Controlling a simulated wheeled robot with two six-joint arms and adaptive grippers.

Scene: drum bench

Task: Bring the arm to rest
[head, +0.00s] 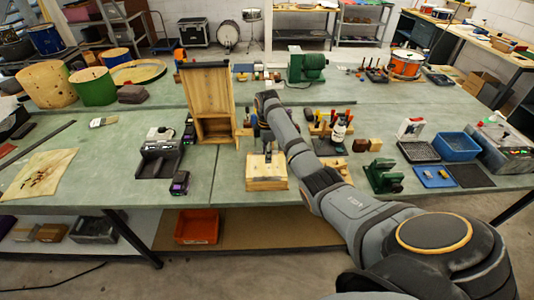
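My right arm reaches in from the lower right over the bench (225,180). Its wrist bends down near the middle of the bench. My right gripper (267,148) points down just above a light wooden block (266,172), partly hidden by my own arm. The fingers are small and dark here, so I cannot tell whether they are open or shut, or whether they touch the block. My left arm and gripper are not in view.
A tall wooden box (207,100) stands just left of the gripper. A green vise (383,176), a blue bin (456,147) and a black tray (419,152) lie to the right. A black device (159,158) stands left. Bare bench lies around the front left.

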